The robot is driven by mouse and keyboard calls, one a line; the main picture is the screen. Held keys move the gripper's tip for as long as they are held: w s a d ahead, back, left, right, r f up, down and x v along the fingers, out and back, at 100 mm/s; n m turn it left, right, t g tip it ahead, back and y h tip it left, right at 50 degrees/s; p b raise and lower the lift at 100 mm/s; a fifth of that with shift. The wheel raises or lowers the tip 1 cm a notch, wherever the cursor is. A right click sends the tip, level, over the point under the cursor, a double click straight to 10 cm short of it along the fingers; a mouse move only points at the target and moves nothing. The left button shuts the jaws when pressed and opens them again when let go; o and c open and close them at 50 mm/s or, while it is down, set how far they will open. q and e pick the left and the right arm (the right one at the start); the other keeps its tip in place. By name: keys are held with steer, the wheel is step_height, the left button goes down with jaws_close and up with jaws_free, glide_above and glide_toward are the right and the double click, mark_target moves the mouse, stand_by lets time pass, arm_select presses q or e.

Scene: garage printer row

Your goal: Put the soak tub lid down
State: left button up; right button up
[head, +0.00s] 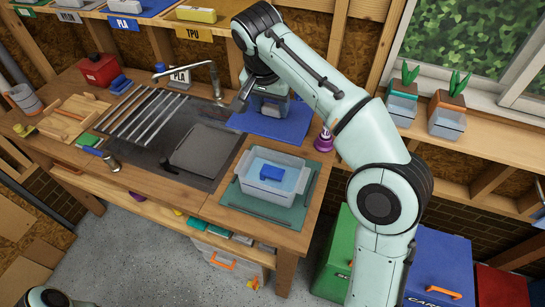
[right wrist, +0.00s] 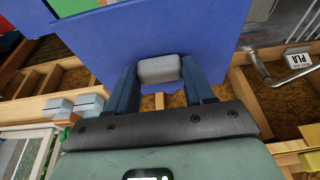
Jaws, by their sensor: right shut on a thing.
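The soak tub lid is a flat blue panel (head: 262,125) with a grey handle (right wrist: 159,69). My right gripper (head: 272,101) is shut on that handle, and its two fingers (right wrist: 160,80) sit on either side of it in the right wrist view. The lid is over the back of the bench, right of the sink; I cannot tell if it touches anything. The soak tub (head: 268,189) is a pale open box with a blue block (head: 271,175) inside. It stands on a green mat (head: 297,217), in front of the lid. My left gripper is out of view.
A sink with a drying rack (head: 142,115), a dark board (head: 203,149) and a tap (head: 214,83) lies left of the tub. A purple item (head: 324,139) stands right of the lid. Planters (head: 447,116) line the window sill. Little bench is clear around the mat.

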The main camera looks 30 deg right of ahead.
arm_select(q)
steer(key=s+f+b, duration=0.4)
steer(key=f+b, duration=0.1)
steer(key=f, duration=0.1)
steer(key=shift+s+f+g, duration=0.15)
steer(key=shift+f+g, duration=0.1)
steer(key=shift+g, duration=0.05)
arm_select(e)
steer(key=shift+s+a+f, duration=0.1)
steer(key=shift+s+f, duration=0.05)
steer(key=shift+f, duration=4.7)
steer(key=shift+s+f, duration=0.1)
steer(key=shift+f, duration=4.75)
steer(key=shift+f, duration=0.15)
steer(key=o, duration=1)
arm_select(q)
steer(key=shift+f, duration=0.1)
arm_select(e)
steer(key=shift+o, duration=0.2)
